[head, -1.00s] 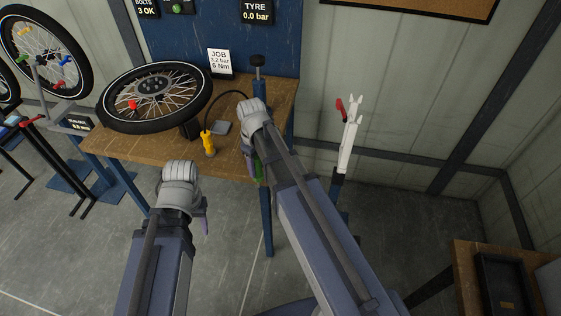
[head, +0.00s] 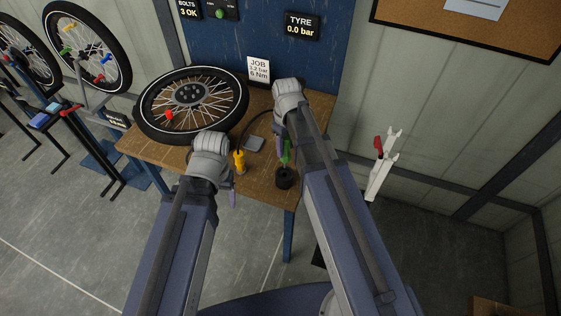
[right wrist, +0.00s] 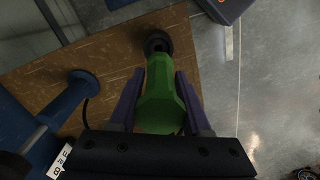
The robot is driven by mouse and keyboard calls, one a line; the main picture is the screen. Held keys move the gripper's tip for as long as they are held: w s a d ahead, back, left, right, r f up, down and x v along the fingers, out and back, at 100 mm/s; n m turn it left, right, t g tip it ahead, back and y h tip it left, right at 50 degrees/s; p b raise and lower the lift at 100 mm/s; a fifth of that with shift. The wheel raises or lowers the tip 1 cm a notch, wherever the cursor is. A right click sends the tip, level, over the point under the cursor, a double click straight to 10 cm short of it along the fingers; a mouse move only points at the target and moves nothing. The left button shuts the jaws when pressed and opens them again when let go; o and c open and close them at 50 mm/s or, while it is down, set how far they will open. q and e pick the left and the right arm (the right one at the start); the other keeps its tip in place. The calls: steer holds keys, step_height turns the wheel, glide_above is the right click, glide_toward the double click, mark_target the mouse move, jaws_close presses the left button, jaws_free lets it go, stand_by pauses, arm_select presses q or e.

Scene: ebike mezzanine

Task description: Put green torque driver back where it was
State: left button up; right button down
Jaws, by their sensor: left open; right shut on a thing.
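The green torque driver (head: 286,153) is held in my right gripper (head: 282,145) over the bench's front right corner. It also shows in the right wrist view (right wrist: 162,95), between the two purple fingers of the right gripper (right wrist: 160,100). A black round holder (head: 285,179) stands on the bench right below the driver. In the right wrist view a dark round piece (right wrist: 157,42) is at the driver's far end; I cannot tell whether the driver is inside the holder or just above it. My left gripper (head: 233,196) is open and empty at the bench's front edge, mostly hidden by its wrist.
A spoked wheel (head: 190,101) lies on the wooden bench (head: 205,174). A yellow-handled tool (head: 239,162) and a grey pad (head: 254,144) are between my arms. A job card (head: 258,69) stands at the back. A white stand (head: 383,165) with a red lever is right of the bench.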

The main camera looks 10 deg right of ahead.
mark_target(285, 162)
steer(key=shift+w+r, duration=0.3)
steer(key=shift+w, duration=0.05)
steer(key=shift+s+f+b, duration=0.2)
steer(key=shift+f+b, duration=0.15)
steer(key=shift+b, duration=0.1)
step_height(285, 162, down, 5)
steer(key=b, duration=0.4)
steer(key=shift+w+r+b, duration=0.1)
steer(key=shift+w+b, duration=0.05)
steer(key=shift+b, duration=0.2)
arm_select(q)
steer(key=f, duration=0.5)
steer(key=shift+w+f+b, duration=0.25)
steer(key=shift+f+b, duration=0.1)
steer(key=shift+b, duration=0.05)
arm_select(e)
steer(key=shift+f, duration=0.35)
arm_select(q)
steer(key=shift+f, duration=0.1)
arm_select(e)
steer(key=shift+f, duration=0.1)
arm_select(q)
step_height(285, 162, down, 3)
steer(key=b, duration=0.3)
steer(key=shift+f+b, duration=0.2)
steer(key=shift+b, duration=0.1)
arm_select(e)
step_height(285, 162, down, 4)
steer(key=shift+r, duration=0.25)
